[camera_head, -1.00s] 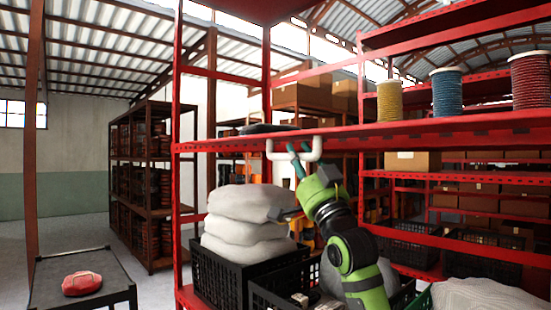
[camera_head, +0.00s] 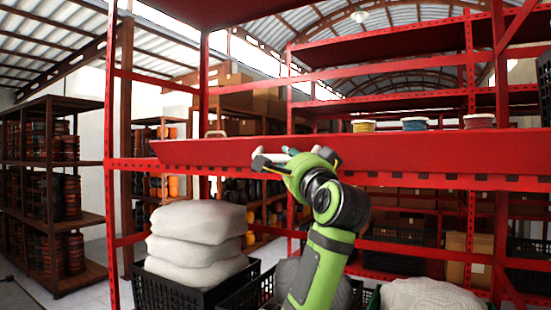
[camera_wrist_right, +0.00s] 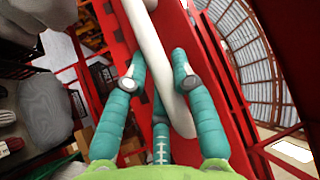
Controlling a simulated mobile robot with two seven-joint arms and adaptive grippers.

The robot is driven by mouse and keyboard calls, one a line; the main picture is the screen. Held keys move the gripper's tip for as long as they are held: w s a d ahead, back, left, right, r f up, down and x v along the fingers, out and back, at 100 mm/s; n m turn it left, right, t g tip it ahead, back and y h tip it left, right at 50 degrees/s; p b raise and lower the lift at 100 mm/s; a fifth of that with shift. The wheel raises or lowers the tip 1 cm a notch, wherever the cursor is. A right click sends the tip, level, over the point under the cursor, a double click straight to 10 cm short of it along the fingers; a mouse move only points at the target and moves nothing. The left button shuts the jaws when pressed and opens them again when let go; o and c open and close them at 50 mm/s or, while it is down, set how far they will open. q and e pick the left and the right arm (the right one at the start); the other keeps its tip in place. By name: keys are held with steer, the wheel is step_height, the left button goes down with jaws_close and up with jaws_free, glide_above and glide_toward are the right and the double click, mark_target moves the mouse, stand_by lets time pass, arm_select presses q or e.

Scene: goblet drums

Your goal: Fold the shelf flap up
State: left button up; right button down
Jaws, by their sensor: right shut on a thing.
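The red shelf flap (camera_head: 400,157) runs across the front of the rack at mid height in the head view. Its broad face is turned toward me and it hides the lower parts of the spools behind it. My right gripper (camera_head: 272,160) is at the flap's left part. In the wrist view my right gripper (camera_wrist_right: 160,75) has its teal fingers closed around the white bar handle (camera_wrist_right: 148,40), with the red flap surface behind it. In the head view the handle is mostly hidden by the gripper. My left gripper is not in view.
Yellow (camera_head: 364,126), blue (camera_head: 415,125) and red (camera_head: 479,121) spools show above the flap. Stacked white sacks (camera_head: 197,245) sit on a black crate (camera_head: 170,292) below left. A red upright (camera_head: 110,90) stands left of the flap. Brown racks (camera_head: 50,190) stand farther left.

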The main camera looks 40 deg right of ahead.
mark_target(293, 144)
steer(key=r+m+g+p, duration=0.2)
steer(key=p, duration=0.1)
steer(key=d+m+g+p, duration=0.1)
steer(key=shift+w+r+y, duration=0.35)
steer(key=shift+r+y, duration=0.05)
steer(key=shift+w+d+r+m+g+p, duration=0.15)
steer(key=shift+d+r+m+g+p, duration=0.15)
steer(key=shift+m+g+p, duration=0.35)
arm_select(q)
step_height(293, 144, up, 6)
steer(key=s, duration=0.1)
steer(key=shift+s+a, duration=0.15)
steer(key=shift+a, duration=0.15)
arm_select(e)
steer(key=shift+d+r+m+g+y, duration=0.1)
steer(key=shift+d+m+g+y, duration=0.15)
steer(key=shift+m+y, duration=0.2)
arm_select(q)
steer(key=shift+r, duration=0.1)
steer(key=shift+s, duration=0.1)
arm_select(e)
steer(key=c, duration=1.3)
jaws_free()
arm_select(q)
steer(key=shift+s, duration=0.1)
arm_select(e)
steer(key=shift+w, duration=0.2)
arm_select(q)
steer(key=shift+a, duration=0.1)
